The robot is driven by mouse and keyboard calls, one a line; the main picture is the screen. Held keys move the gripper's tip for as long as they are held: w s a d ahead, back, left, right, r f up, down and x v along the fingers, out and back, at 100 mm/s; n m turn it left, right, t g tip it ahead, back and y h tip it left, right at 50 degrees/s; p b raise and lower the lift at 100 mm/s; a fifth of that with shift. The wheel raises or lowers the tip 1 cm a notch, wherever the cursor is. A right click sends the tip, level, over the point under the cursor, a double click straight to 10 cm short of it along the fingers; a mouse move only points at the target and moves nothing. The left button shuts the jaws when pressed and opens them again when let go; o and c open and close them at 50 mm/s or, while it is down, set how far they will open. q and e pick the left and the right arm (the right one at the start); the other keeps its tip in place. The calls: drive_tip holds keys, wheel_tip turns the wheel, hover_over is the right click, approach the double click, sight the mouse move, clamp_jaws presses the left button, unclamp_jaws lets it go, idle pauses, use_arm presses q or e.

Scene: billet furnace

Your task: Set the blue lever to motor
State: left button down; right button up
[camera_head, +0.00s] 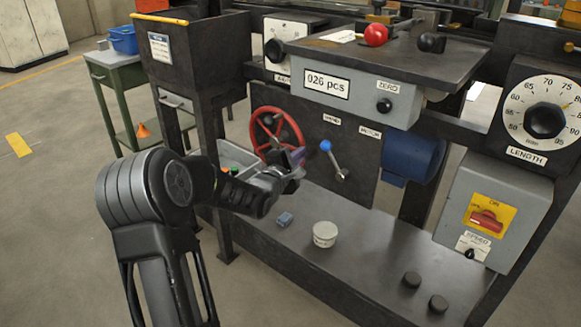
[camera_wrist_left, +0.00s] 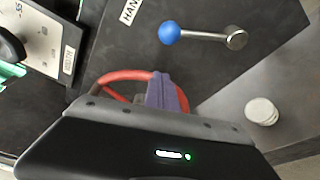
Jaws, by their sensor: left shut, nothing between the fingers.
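The lever with a blue ball knob (camera_head: 326,146) sits on the dark front panel, its silver arm running down right to the pivot (camera_head: 341,176). The knob points up and left, below the "HAND" label (camera_head: 332,119); a second label (camera_head: 369,132), apparently "MOTOR", is to its right. In the left wrist view the blue knob (camera_wrist_left: 170,32) is left of its pivot. My left gripper (camera_head: 297,157) is shut and empty, just left of the knob, apart from it, in front of the red handwheel (camera_head: 264,132). Its fingertips also show in the left wrist view (camera_wrist_left: 166,92). My right gripper is out of view.
A grey counter box (camera_head: 350,83) juts out above the lever. A blue motor (camera_head: 414,157) is at the right. A white tub (camera_head: 325,234) and a small blue block (camera_head: 285,219) stand on the lower shelf. Open space lies before the panel.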

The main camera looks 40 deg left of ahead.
sight(333, 160)
use_arm(q)
drive_tip(key=shift+w+d+r, duration=0.25)
drive_tip(key=shift+d, duration=0.25)
drive_tip(key=shift+w+d+r, duration=0.2)
drive_tip(key=shift+d, duration=0.3)
drive_tip(key=shift+w+d+r, duration=0.25)
drive_tip(key=shift+d, duration=0.25)
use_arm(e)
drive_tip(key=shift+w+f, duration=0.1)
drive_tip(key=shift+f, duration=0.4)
